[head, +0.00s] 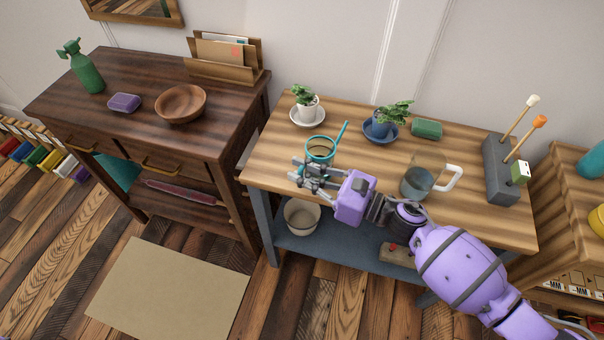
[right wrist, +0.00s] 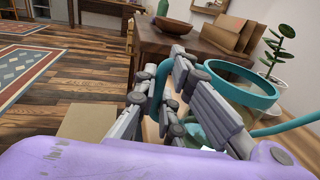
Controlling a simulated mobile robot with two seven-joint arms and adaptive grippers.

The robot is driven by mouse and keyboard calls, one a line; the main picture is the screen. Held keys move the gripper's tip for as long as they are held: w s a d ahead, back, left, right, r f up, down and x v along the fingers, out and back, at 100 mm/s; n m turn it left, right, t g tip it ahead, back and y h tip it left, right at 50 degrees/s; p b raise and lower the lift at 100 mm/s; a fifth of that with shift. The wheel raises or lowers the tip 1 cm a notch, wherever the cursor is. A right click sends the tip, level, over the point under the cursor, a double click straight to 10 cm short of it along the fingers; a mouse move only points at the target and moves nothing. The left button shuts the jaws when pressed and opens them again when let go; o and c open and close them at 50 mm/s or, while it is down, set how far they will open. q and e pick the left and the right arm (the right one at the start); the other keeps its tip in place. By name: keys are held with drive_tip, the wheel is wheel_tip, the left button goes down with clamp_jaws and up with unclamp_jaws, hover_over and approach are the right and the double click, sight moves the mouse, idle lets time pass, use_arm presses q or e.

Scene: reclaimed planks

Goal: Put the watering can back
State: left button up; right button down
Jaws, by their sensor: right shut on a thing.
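The teal watering can (head: 320,149) is at the front left part of the light wooden table (head: 268,167), its thin spout pointing up and to the right. My right gripper (head: 312,174) is at its near side and shut on it. In the right wrist view, a teal handle strip (right wrist: 160,88) runs between the fingers and the can's round rim (right wrist: 243,88) shows beyond them. The fingers hide much of the can's body. I cannot tell whether its base touches the tabletop. My left gripper is not in view.
Behind the can are a white-potted plant (head: 307,108) and a blue-potted plant (head: 383,123) on saucers.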

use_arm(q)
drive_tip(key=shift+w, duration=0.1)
use_arm(e)
drive_tip(key=shift+f, duration=0.1)
drive_tip(key=c, duration=2.2)
unclamp_jaws()
drive_tip(key=shift+f, duration=0.1)
drive_tip(key=o, duration=0.4)
drive_tip(key=shift+c, duration=0.2)
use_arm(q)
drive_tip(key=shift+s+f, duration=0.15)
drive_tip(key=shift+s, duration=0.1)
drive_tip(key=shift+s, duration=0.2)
